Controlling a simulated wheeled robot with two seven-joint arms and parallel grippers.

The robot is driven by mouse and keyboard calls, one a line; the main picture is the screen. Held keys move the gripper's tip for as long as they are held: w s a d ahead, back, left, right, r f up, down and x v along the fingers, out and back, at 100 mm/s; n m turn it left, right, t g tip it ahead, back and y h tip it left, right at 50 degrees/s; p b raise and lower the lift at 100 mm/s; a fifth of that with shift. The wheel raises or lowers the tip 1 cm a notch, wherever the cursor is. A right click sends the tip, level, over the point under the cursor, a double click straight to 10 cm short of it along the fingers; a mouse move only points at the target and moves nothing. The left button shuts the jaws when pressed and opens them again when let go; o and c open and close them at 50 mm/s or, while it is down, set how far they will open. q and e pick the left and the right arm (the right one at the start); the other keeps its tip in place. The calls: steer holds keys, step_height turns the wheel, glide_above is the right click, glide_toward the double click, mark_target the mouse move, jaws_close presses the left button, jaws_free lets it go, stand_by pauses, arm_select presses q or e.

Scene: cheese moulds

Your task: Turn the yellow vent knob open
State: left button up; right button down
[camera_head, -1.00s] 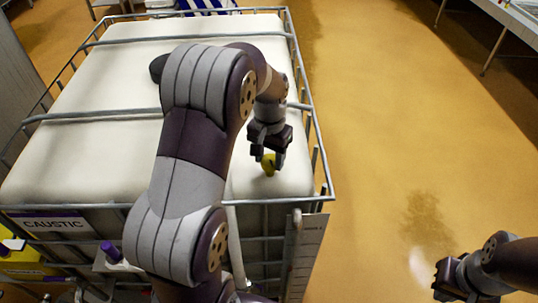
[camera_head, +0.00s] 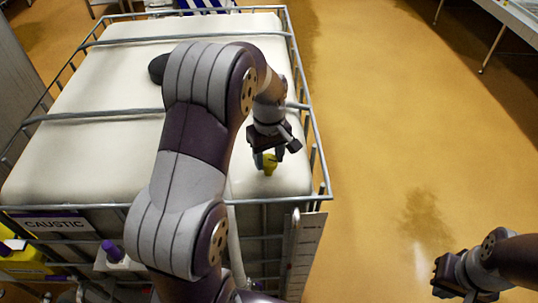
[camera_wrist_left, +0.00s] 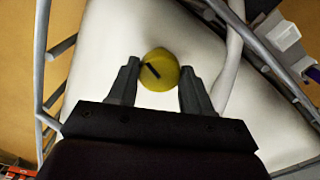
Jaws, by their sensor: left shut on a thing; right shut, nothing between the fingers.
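The yellow vent knob (camera_head: 270,165) stands on the white tank top near its front right corner. In the left wrist view the knob (camera_wrist_left: 163,62) is round, with a short dark slanted mark on its top. My left gripper (camera_head: 269,158) points down over it, with one finger on each side, and is shut on the knob. The fingertips also show in the left wrist view (camera_wrist_left: 160,78). My right gripper (camera_head: 438,279) is shut and empty, low at the right over the floor, far from the knob.
The white tank (camera_head: 120,78) sits in a grey metal cage (camera_head: 313,150) with bars across its top. A dark round cap (camera_head: 157,69) lies behind my left arm. A CAUSTIC sign (camera_head: 54,224) hangs at the front left.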

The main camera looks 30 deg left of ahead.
arm_select(q)
steer(key=shift+n, duration=2.1)
steer(key=o, duration=1)
steer(key=shift+a, duration=0.1)
steer(key=shift+o, duration=0.2)
steer(key=shift+w+a, duration=0.1)
steer(key=shift+a, duration=0.05)
